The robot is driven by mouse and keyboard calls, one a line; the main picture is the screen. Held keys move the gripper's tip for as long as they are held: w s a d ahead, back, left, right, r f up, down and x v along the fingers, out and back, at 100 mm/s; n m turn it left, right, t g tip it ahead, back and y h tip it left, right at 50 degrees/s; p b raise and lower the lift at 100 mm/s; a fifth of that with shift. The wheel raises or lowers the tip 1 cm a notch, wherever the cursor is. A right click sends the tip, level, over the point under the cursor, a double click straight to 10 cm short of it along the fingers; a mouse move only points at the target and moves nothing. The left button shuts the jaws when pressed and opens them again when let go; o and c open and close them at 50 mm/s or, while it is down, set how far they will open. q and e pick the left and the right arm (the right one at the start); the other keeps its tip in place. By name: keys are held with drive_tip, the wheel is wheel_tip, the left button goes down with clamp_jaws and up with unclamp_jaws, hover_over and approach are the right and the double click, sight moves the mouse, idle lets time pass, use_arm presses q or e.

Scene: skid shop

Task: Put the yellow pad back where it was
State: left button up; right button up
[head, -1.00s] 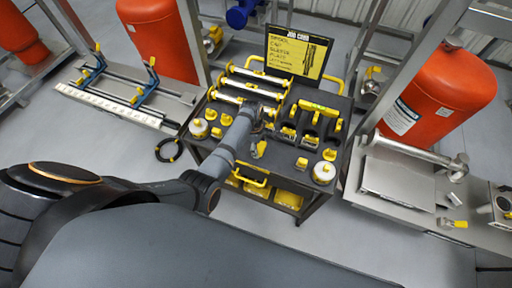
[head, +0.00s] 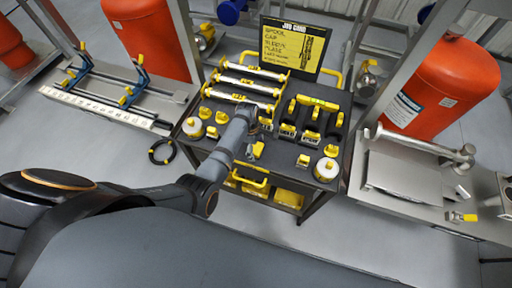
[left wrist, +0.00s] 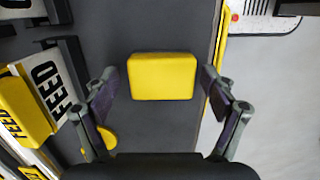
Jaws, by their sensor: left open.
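The yellow pad (left wrist: 162,77) is a small rounded block on the dark cart top in the left wrist view. In the head view, a small yellow piece (head: 258,149) beside my left gripper appears to be this pad. My left gripper (left wrist: 157,92) is open, one finger on each side of the pad in the picture, with visible gaps. I cannot tell how far above the top the fingertips are. In the head view my left gripper (head: 250,140) is over the front middle of the cart, partly hidden by my wrist. My right gripper is not in view.
White blocks marked FEED (left wrist: 58,75) stand close to the left finger. The cart's yellow front edge (left wrist: 217,60) is near the right finger.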

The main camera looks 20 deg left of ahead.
use_arm(q)
drive_tip(key=shift+r, duration=0.45)
wheel_tip(320, 180, up, 11)
drive_tip(key=a, duration=0.1)
drive_tip(key=shift+a+r, duration=0.2)
drive_tip(key=shift+a, duration=0.05)
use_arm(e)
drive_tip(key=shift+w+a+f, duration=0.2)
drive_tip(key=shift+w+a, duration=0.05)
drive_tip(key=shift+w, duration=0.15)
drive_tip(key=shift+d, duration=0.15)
